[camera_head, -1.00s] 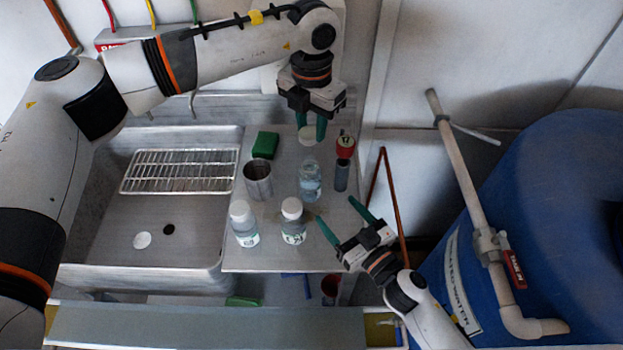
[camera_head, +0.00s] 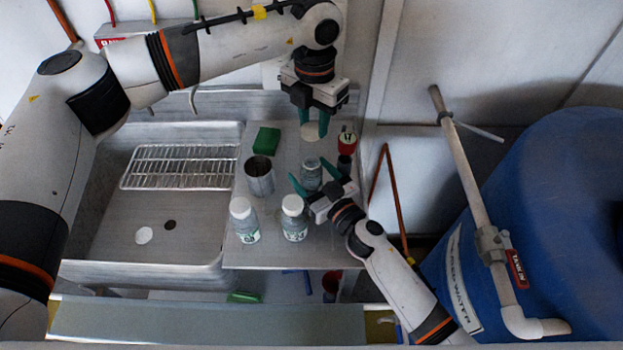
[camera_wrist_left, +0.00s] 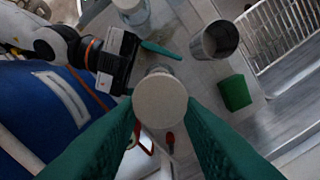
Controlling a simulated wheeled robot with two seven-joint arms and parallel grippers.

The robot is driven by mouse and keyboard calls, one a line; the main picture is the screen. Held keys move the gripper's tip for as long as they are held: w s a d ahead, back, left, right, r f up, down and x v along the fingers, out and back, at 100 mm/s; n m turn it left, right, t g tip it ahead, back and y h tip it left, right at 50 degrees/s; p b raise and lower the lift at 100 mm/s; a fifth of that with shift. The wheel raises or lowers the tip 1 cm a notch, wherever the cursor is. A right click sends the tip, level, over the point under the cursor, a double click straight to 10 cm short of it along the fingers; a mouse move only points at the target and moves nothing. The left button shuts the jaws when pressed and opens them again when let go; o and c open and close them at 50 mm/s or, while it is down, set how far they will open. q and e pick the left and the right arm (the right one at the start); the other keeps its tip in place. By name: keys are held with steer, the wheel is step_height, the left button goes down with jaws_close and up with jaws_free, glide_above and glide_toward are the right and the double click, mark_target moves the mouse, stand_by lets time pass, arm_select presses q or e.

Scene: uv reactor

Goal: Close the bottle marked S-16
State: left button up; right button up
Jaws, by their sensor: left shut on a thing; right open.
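My left gripper (camera_head: 313,122) points down and is shut on a round pale cap (camera_head: 311,132). The cap also shows between the green fingers in the left wrist view (camera_wrist_left: 160,100). An uncapped clear bottle (camera_head: 311,172) stands upright on the metal counter, nearer the front than the cap and apart from it. My right gripper (camera_head: 313,177) is open, its green fingers on either side of this bottle; I cannot tell whether they touch it. Two bottles with white caps, one left (camera_head: 244,222) and one right (camera_head: 294,220), stand in front. I cannot read any label as S-16.
A metal cup (camera_head: 259,180) and a green sponge (camera_head: 266,140) stand left of the open bottle. A red-topped item (camera_head: 346,142) is close on its right. The sink with a wire rack (camera_head: 180,167) lies left. A blue tank (camera_head: 560,220) is far right.

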steer(key=shift+w+a, duration=0.1)
steer(key=shift+c, duration=0.2)
steer(key=c, duration=1.4)
arm_select(q)
glide_above(314, 156)
steer(key=shift+f, duration=2.5)
arm_select(e)
steer(key=shift+c, duration=0.3)
arm_select(q)
steer(key=shift+f, duration=0.9)
steer(key=shift+f, duration=0.5)
arm_select(e)
jaws_close()
